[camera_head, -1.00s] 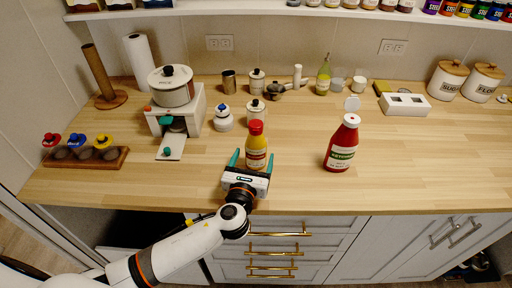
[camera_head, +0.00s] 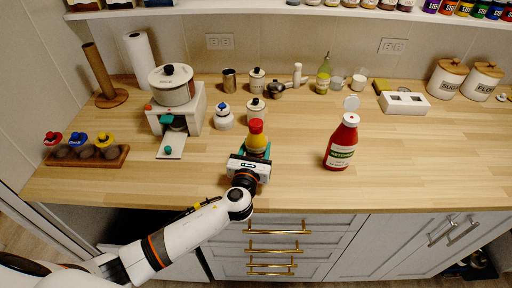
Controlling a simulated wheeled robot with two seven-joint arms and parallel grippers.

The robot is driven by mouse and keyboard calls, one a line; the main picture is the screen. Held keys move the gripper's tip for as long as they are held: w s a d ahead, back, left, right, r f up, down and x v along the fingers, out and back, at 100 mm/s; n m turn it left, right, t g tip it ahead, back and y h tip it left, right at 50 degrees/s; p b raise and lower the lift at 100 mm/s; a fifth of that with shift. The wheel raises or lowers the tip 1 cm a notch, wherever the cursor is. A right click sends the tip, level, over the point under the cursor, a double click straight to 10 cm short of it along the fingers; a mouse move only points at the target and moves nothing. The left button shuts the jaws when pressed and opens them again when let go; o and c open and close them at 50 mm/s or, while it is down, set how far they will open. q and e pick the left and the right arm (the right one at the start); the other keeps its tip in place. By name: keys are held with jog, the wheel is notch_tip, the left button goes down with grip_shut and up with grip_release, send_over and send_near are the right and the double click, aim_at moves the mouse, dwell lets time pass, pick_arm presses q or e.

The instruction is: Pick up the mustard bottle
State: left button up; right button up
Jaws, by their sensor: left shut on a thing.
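The mustard bottle (camera_head: 256,137) is yellow with a red cap and stands upright near the counter's front edge, left of the ketchup bottle. My left gripper (camera_head: 255,151) is shut on the mustard bottle, its teal fingers at the bottle's sides. The gripper body hides the bottle's lower part and label, so I cannot see whether its base touches the counter. My right gripper is not in view.
A red ketchup bottle (camera_head: 342,143) stands to the right on the wooden counter (camera_head: 420,150). A white machine with a pot (camera_head: 173,88) and a white jar (camera_head: 224,118) stand to the left and behind. Free counter lies between the bottles.

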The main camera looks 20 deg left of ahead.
aim_at(256, 122)
pick_arm(q)
jog(key=shift+r, duration=0.1)
notch_tip(256, 122, up, 10)
jog(key=shift+r+p, duration=0.15)
jog(key=shift+p, duration=0.75)
notch_tip(256, 122, up, 12)
jog(key=p, duration=1.2)
jog(key=shift+f+p, duration=0.2)
jog(key=shift+p, duration=0.1)
